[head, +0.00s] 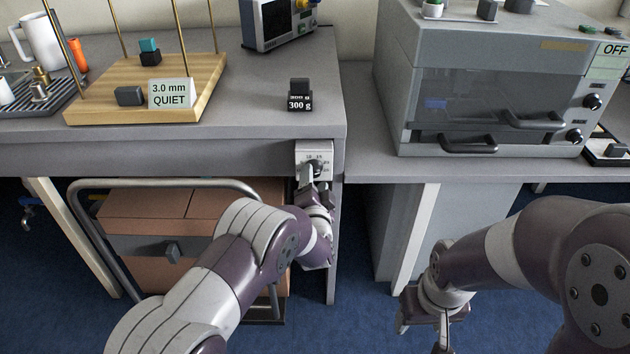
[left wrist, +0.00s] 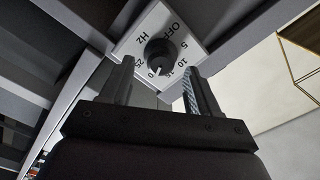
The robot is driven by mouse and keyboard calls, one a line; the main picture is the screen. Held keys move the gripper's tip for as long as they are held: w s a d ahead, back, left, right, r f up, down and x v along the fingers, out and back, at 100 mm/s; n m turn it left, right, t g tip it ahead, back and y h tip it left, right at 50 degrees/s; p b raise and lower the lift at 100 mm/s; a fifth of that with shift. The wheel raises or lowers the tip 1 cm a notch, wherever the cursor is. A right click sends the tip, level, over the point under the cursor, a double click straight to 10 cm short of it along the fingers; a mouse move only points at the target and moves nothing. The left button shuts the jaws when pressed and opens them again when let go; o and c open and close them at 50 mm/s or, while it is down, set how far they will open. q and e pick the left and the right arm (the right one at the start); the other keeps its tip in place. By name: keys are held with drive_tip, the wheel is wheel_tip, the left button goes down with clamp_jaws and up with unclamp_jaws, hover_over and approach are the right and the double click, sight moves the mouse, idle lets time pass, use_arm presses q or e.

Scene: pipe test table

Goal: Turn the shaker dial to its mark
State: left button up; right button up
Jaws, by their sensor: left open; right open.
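The shaker dial (left wrist: 160,55) is a round black knob on a white panel (left wrist: 133,42) marked OFF, 5, 10, 15, 20, 25 and Hz. Its white pointer line points down in the left wrist view, close to 20. In the head view the panel (head: 314,149) is on the bench's front edge, and the knob is partly covered by my left gripper (head: 308,176). In the left wrist view my left gripper (left wrist: 159,70) is open, with its fingertips on either side of the knob; contact cannot be told. My right gripper (head: 422,332) is open and empty, low at the right.
A wooden platform (head: 205,98) with rods, small blocks and a "3.0 mm QUIET" card (head: 171,93) stands on the bench (head: 250,125). A 300 g weight (head: 300,100) sits above the panel. A grey oven (head: 480,75) stands right. A metal rail (head: 160,183) runs below the bench.

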use_arm(q)
drive_tip(key=shift+w, duration=0.9)
drive_tip(key=c, duration=1)
drive_tip(key=shift+c, duration=0.2)
